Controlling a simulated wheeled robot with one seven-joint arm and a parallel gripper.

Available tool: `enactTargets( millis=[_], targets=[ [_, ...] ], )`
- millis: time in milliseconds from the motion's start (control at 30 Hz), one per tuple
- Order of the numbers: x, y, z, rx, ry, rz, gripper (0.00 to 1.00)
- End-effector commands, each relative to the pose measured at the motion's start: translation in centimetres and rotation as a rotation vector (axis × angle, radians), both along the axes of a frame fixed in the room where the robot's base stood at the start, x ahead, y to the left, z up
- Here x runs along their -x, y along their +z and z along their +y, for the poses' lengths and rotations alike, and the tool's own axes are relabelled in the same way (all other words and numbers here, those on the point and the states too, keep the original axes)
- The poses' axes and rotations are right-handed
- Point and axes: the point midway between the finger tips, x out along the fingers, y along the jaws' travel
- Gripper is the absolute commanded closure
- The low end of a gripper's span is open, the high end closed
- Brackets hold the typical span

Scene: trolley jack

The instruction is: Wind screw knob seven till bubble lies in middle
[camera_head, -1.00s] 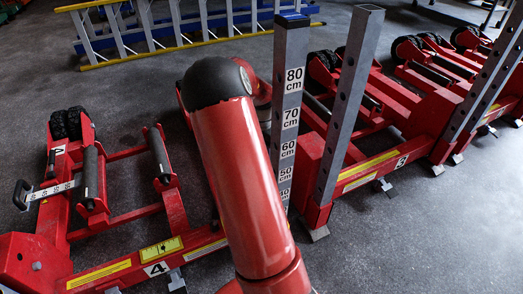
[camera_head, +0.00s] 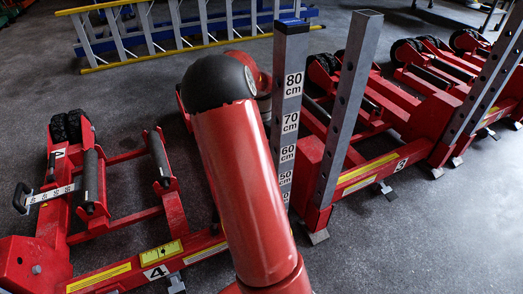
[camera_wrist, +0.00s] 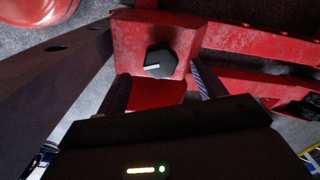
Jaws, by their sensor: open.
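A black knob (camera_wrist: 159,62) with a white pointer line sits on the face of a red block (camera_wrist: 135,35) in the wrist view. No number shows by it, so I cannot tell whether it is knob seven. My gripper (camera_wrist: 160,75) is open, one finger on each side of the knob's lower part in the picture, with gaps to it. Contact does not show. In the head view my red arm hides the gripper and the knob. A yellow plate (camera_head: 161,250) with dark marks sits on the jack (camera_head: 115,270) marked 4. No bubble can be made out.
A grey post (camera_head: 288,110) with a centimetre scale and a drilled grey post (camera_head: 345,110) stand right of my arm. Red jack frames (camera_head: 370,170) stretch right. A ladder (camera_head: 160,30) lies at the back. Grey floor (camera_head: 400,250) is clear at the lower right.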

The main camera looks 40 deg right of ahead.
Motion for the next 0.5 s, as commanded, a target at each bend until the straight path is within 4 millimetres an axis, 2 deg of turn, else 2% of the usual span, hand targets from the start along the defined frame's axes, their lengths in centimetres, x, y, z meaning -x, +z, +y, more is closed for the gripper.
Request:
enactTargets(
  millis=[100, 200, 500],
  targets=[
    [-0.1, 2.0, 0.0, 0.001, 0.0, -0.003, 0.31],
    [0.0, 2.9, 0.0, 0.0, 0.001, 0.0, 0.31],
    [0.0, 3.3, 0.0, 0.0, 0.0, 0.0, 0.31]
  ],
)
